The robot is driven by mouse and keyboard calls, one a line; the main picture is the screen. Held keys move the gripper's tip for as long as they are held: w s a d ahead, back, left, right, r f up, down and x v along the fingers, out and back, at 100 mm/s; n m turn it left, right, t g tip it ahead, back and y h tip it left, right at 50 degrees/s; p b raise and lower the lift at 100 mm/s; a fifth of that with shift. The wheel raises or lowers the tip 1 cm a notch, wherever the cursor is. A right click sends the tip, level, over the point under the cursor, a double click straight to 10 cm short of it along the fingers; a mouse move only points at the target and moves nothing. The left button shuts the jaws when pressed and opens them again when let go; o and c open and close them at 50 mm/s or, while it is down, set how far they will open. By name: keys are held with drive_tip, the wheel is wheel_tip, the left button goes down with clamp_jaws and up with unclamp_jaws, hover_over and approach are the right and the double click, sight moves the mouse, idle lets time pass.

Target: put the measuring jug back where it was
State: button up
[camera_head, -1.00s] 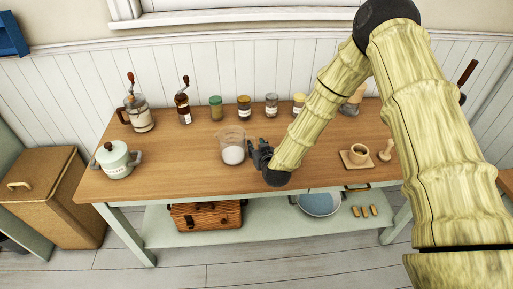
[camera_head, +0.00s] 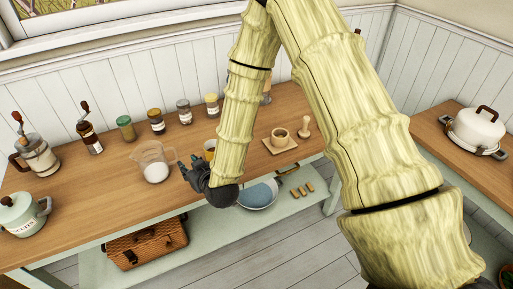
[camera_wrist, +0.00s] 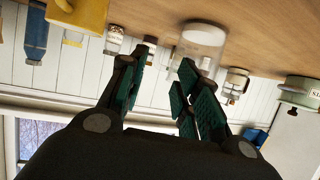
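The clear measuring jug (camera_head: 153,162) stands upright on the wooden table, with something white in its lower part. In the wrist view, which is upside down, the jug (camera_wrist: 204,36) shows beyond the fingertips, nearer the right finger. My gripper (camera_head: 184,168) is just right of the jug in the head view. In the wrist view my gripper (camera_wrist: 157,75) has its fingers spread, with nothing between them. The jug looks apart from the fingers.
A row of jars (camera_head: 156,121) stands behind the jug. Grinders (camera_head: 88,137) and a biscuit pot (camera_head: 22,213) are at left. A yellow mug (camera_wrist: 82,14) is close to my gripper. A white pot (camera_head: 475,130) is on another counter.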

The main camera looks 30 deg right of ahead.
drive_tip(key=s+d+f+m+g+h, duration=0.1)
drive_tip(key=s+d+f+g, duration=0.25)
drive_tip(key=s+f, duration=0.55)
drive_tip(key=s+d+f+g, duration=0.3)
drive_tip(key=s+f+g, duration=0.1)
drive_tip(key=s+f, duration=0.6)
drive_tip(key=s+d+f+g, duration=0.2)
drive_tip(key=s+d+f, duration=0.1)
drive_tip(key=s, duration=0.7)
drive_tip(key=s+d+f+m+g+h, duration=0.1)
drive_tip(key=s+d+f+g, duration=0.2)
drive_tip(key=s, duration=0.8)
drive_tip(key=shift+s+d+f+m+g+h, duration=0.15)
drive_tip(key=shift+d+m+g+h, duration=0.15)
drive_tip(key=shift+d+g, duration=0.05)
drive_tip(key=shift+d, duration=0.1)
